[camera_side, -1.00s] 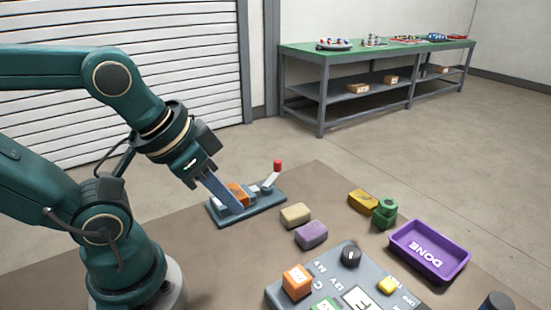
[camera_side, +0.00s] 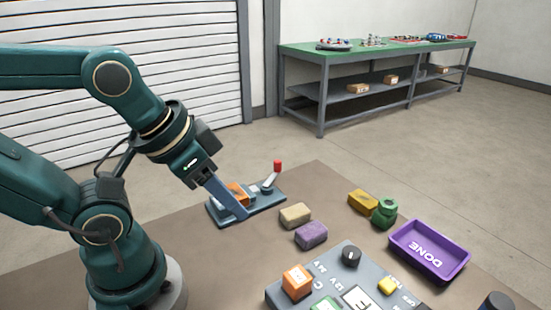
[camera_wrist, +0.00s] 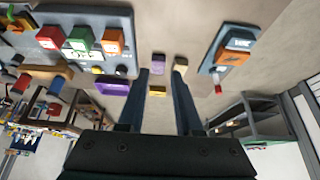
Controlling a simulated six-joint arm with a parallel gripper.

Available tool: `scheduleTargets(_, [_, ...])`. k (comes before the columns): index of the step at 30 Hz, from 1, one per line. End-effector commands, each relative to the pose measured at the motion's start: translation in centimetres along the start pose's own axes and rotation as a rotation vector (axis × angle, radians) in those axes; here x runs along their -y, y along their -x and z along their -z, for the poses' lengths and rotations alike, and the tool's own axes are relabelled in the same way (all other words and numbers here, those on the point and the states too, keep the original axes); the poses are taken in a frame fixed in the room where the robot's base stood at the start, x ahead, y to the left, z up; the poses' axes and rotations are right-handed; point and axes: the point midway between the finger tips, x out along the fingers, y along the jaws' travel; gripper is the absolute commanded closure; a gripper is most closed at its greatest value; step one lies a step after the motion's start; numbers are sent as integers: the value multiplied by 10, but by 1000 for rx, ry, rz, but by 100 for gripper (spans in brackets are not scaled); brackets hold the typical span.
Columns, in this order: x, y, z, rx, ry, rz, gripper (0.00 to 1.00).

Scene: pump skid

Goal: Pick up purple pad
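The purple pad (camera_side: 311,235) lies on the brown mat in the side view, just in front of a beige pad (camera_side: 295,215). In the wrist view the purple pad (camera_wrist: 158,58) appears between and beyond my fingertips. My gripper (camera_side: 243,214) hangs above the mat to the left of the purple pad, in front of the blue fixture. In the wrist view my gripper (camera_wrist: 161,72) has its two long fingers apart with nothing held between them. Nothing hides the purple pad.
The blue fixture (camera_side: 270,203) with a red-tipped lever stands behind my fingers. A yellow pad (camera_side: 363,201), a green part (camera_side: 384,213) and a purple DONE tray (camera_side: 410,261) are to the right. A grey control panel (camera_side: 330,273) lies in front.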

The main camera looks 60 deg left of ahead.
Motion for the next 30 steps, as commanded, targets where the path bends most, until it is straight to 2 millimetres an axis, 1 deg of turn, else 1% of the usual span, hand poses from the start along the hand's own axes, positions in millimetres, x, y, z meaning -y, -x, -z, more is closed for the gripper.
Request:
scheduleTargets(1, [0, 0, 0, 0, 0, 0, 43])
scheduleTargets(2, [0, 0, 0, 0, 0, 0, 35])
scheduleTargets(11, [0, 0, -1, 4, 0, 0, 35])
scheduleTargets(13, [0, 4, 5, -12, -1, 0, 35])
scheduleTargets(16, [0, 10, 20, -25, -2, 0, 35])
scheduleTargets(18, [0, 12, 34, -14, -3, 0, 35])
scheduleTargets(22, [0, 6, 61, 33, -5, 0, 35])
scheduleTargets(26, [0, -9, 86, 95, -6, 0, 35])
scheduleTargets(30, [0, -34, 107, 170, -7, 0, 35])
